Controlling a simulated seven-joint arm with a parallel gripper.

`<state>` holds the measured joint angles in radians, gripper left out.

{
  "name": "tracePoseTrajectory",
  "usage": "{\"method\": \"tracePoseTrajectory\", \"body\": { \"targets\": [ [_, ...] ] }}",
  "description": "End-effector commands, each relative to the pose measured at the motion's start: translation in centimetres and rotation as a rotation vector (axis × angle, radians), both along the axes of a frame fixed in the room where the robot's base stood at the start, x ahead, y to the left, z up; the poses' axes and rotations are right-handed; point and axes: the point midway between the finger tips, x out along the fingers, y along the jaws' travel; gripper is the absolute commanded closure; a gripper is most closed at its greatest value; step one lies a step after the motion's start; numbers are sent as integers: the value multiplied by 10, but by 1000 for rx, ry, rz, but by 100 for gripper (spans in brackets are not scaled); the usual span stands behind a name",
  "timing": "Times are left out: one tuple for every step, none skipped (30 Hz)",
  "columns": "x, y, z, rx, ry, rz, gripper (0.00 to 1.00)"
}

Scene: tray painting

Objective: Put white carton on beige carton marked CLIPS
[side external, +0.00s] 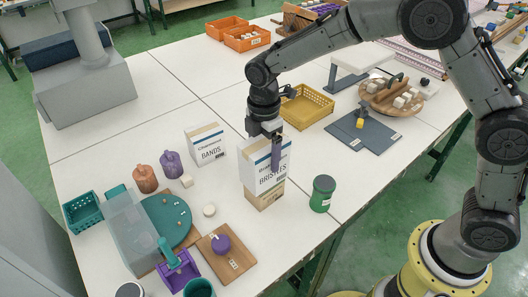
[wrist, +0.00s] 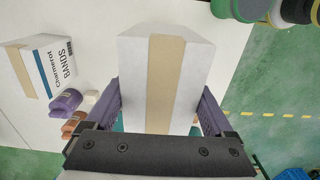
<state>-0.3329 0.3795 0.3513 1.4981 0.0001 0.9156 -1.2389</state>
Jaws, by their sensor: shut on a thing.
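A white carton (side external: 256,174) with a blue stripe and the word BRISTLES is held upright in my gripper (side external: 270,150). My gripper is shut across its upper part. In the wrist view the top of the white carton (wrist: 205,65), with a tan tape strip, lies between the fingers of my gripper (wrist: 165,108). A beige carton (side external: 267,199) shows directly below the white carton, mostly hidden by it. Its lettering cannot be read. The white carton's bottom meets the beige carton's top in the side view; I cannot tell whether they touch.
Another white carton marked BANDS (side external: 206,146) stands to the left. A green canister (side external: 322,194) stands close on the right. A wooden board (side external: 236,264) with a purple knob lies in front. A yellow basket (side external: 307,107) is behind.

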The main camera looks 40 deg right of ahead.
Motion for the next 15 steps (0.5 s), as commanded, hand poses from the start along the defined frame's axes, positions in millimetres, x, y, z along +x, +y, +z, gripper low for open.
{"method": "tracePoseTrajectory", "body": {
  "targets": [
    [1,0,-1,1,-4,0,92],
    [1,0,-1,2,-5,0,92],
    [1,0,-1,2,-5,0,92],
    [1,0,0,2,-5,0,92],
    [1,0,0,2,-5,0,92],
    [1,0,0,2,-5,0,92],
    [1,0,0,2,-5,0,92],
    [1,0,-1,1,-4,0,92],
    [1,0,-2,1,-4,0,92],
    [1,0,-3,1,-4,0,92],
    [1,0,-3,1,-4,0,92],
    [0,0,-4,1,-3,0,9],
    [0,0,-4,1,-3,0,4],
    [0,0,-4,1,-3,0,0],
    [0,0,-4,1,-3,0,0]
  ]
}}
